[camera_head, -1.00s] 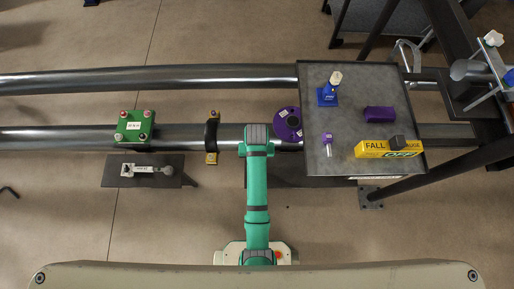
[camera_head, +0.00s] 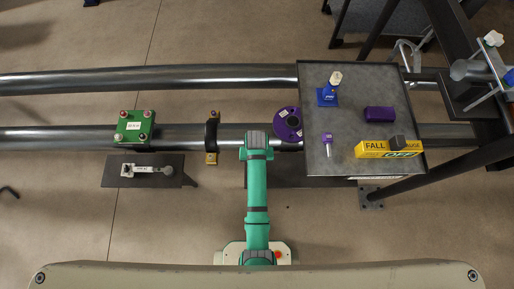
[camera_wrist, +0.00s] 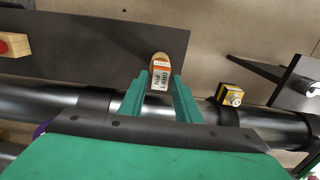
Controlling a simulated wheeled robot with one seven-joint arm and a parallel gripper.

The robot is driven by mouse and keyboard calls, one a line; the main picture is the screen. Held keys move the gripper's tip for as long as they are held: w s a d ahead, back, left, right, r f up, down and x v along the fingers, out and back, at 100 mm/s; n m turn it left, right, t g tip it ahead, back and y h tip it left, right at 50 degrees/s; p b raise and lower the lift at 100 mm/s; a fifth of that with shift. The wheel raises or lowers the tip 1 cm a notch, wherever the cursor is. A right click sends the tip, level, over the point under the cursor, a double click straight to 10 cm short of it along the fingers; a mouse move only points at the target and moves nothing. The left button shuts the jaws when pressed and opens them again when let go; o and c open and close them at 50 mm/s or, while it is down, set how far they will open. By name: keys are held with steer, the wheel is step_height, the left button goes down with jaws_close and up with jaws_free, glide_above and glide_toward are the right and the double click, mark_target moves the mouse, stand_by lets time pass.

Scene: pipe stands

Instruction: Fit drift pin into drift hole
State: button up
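In the wrist view the drift pin (camera_wrist: 161,77), with a tan rounded end and an orange-and-white label, sits between the two green fingers of my gripper (camera_wrist: 166,88). In the head view my gripper is hidden under my green wrist, above the near pipe (camera_head: 185,137). I cannot make out the drift hole in either view; a purple disc (camera_head: 288,124) with dark spots sits on the pipe right of my wrist.
A dark plate (camera_wrist: 90,40) lies beside the pipe.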

jaws_close()
steer(key=shift+r, duration=0.15)
step_height(320, 180, up, 8)
stand_by(1.0)
steer(key=shift+w, duration=0.1)
steer(key=w, duration=0.9)
steer(key=shift+r, duration=0.3)
steer(key=shift+w, duration=0.1)
stand_by(0.5)
